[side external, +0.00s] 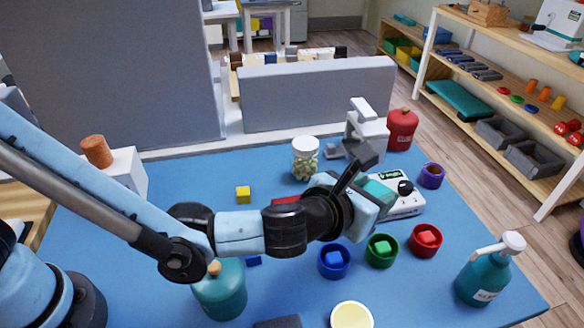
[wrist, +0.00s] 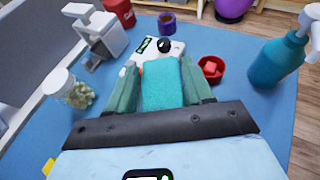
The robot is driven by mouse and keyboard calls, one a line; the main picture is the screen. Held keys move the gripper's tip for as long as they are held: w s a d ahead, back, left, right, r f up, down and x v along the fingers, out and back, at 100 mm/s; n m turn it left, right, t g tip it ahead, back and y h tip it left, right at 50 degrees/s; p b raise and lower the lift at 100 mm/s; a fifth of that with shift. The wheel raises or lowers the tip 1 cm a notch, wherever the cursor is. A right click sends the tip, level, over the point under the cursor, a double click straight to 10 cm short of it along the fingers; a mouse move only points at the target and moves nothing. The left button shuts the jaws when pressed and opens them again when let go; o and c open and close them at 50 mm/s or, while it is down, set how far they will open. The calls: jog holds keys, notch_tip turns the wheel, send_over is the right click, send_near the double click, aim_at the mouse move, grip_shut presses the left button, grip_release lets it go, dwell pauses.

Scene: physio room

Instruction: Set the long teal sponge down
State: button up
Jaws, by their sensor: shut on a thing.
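The long teal sponge (wrist: 163,88) is held between the two fingers of my gripper (wrist: 160,80) in the wrist view, and its far end points away from me. In the side view my gripper (side external: 368,197) is shut on the sponge (side external: 379,192), which shows only in part behind the fingers. The sponge is in front of the white device with a black knob (side external: 410,206) and overlaps it in the picture. I cannot tell whether the sponge touches the device or the blue table (side external: 300,250).
Blue (side external: 333,262), green (side external: 381,251) and red (side external: 425,241) cups with cubes stand near my gripper. Around are a pill jar (side external: 305,160), a white dispenser (side external: 366,130), a purple ring (side external: 432,176), a red bottle (side external: 401,132) and a teal pump bottle (side external: 484,275).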

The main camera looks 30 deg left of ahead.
jog(key=w+a+n+g+y, duration=0.2)
jog(key=a+n+y, duration=0.4)
jog(key=a, duration=0.5)
jog(key=w+a+n+g+y, duration=0.2)
jog(key=a+n+y, duration=0.4)
jog(key=a, duration=0.4)
jog(key=x, duration=0.3)
jog(key=s+a+x, duration=0.1)
jog(key=x, duration=0.3)
jog(key=s+x, duration=0.1)
jog(key=x, duration=0.3)
jog(key=shift+w+a+f, duration=0.1)
jog(key=shift+a+f, duration=0.3)
jog(key=shift+a, duration=0.05)
jog(key=shift+w+a+f, duration=0.25)
jog(key=shift+a+f, duration=0.05)
jog(key=shift+a, duration=0.05)
jog(key=shift+f, duration=1.95)
jog(key=shift+f, duration=0.1)
jog(key=o, duration=1)
